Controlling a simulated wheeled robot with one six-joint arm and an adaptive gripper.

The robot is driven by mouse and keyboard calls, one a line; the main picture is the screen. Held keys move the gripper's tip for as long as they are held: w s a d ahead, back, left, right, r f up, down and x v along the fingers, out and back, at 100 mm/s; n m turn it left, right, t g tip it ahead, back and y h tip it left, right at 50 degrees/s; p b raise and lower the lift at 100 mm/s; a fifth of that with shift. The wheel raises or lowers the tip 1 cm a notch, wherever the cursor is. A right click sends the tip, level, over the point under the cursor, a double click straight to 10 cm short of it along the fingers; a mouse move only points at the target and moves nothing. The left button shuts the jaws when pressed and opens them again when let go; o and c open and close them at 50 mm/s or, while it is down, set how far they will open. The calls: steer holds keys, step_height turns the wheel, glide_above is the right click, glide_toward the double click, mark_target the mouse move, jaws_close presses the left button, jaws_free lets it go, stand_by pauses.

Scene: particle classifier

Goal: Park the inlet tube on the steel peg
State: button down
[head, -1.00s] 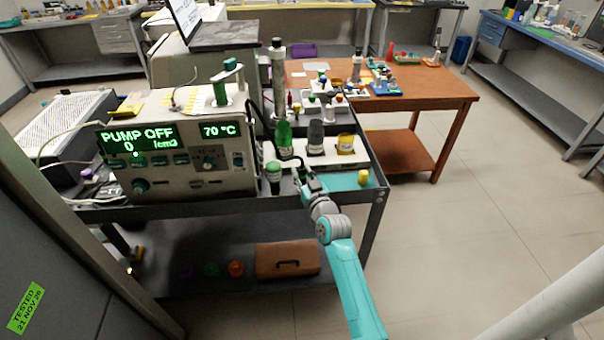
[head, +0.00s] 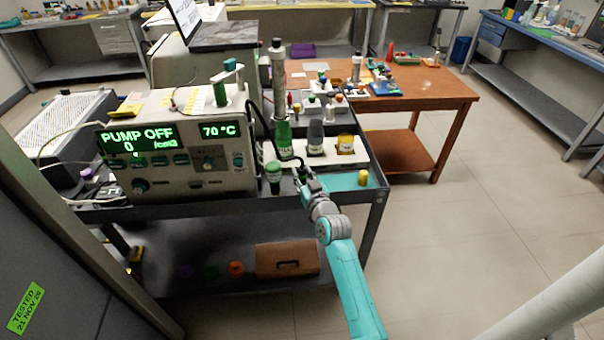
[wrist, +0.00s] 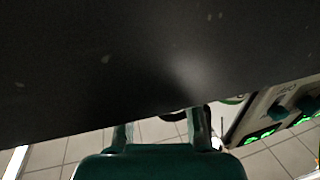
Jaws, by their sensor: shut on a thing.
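My gripper (head: 301,172) is at the front edge of the cart, just right of a small green-capped vial and in front of the green bottle. It is shut on a thin dark tube (head: 284,159), which I take to be the inlet tube. The tube curves left from my gripper towards the pump unit (head: 190,165); its end is too small to make out. I cannot pick out the steel peg with certainty. In the wrist view, my fingers (wrist: 160,135) extend beyond the teal gripper body, and a large dark surface fills the upper part, hiding what lies between their tips.
The green bottle (head: 284,141), a grey bottle (head: 316,139) and a yellow-filled jar (head: 346,144) stand in a white rack. The green-capped vial (head: 274,180) is close to my gripper. A tall metal column (head: 279,85) rises behind.

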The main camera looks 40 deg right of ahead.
steer(key=shift+f, duration=0.95)
steer(key=c, duration=0.8)
jaws_free()
steer(key=shift+f, duration=0.1)
steer(key=shift+s+f, duration=0.1)
steer(key=shift+v, duration=5.9)
